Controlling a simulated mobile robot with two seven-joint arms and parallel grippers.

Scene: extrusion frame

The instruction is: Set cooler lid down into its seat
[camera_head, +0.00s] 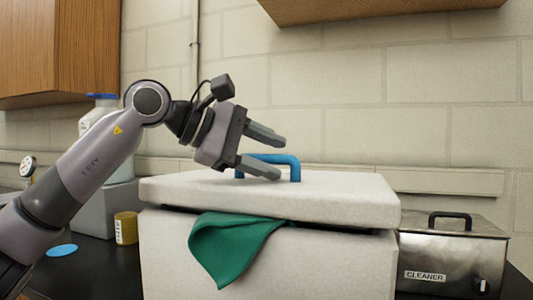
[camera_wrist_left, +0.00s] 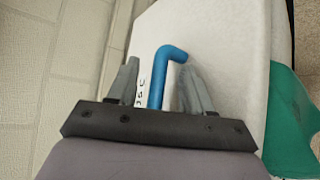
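The white cooler lid (camera_head: 340,203) lies on top of the white cooler body (camera_head: 330,265), with a dark gap along the front between them. A green cloth (camera_head: 228,245) hangs out of that gap over the front; it also shows in the left wrist view (camera_wrist_left: 288,115). The lid has a blue handle (camera_head: 294,170). My left gripper (camera_head: 274,155) is open at the handle, one finger on each side. In the left wrist view the handle (camera_wrist_left: 158,85) stands between the spread fingers, with space beside it. My right gripper is not in view.
A metal box labelled CLEANER (camera_head: 453,250) stands close at the right. At the left are a white bottle (camera_head: 105,145), a grey block, a yellow can (camera_head: 125,228) and a gauge (camera_head: 28,167). Wooden cabinets (camera_head: 380,8) hang above. The wall is behind.

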